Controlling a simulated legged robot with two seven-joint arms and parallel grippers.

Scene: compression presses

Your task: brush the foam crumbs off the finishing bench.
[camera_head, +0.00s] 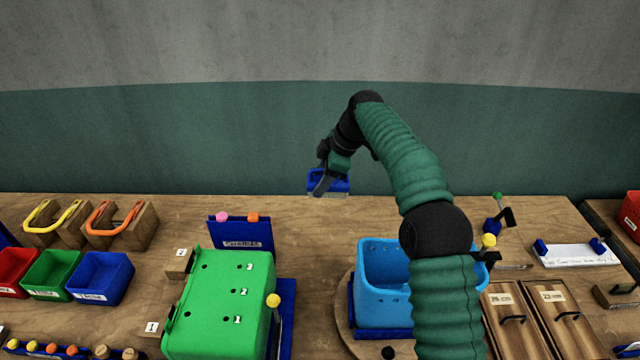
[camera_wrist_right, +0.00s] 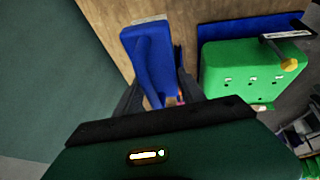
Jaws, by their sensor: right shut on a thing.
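My right gripper (camera_head: 324,178) is shut on a blue hand brush (camera_head: 341,185) near the back edge of the wooden bench (camera_head: 400,205). In the right wrist view the brush (camera_wrist_right: 150,62) sits between the dark fingers, with a pale bristle edge at its far end. I cannot tell whether the bristles touch the bench top. No foam crumbs can be made out in either view. My left gripper is not in view.
A green press (camera_head: 220,300) stands front centre-left, with a blue panel (camera_head: 240,232) behind it. A light-blue bin (camera_head: 382,275) is partly hidden by my right arm. Red (camera_head: 15,270), green (camera_head: 50,275) and blue (camera_head: 100,277) bins stand left. Wooden lidded boxes (camera_head: 515,320) lie right.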

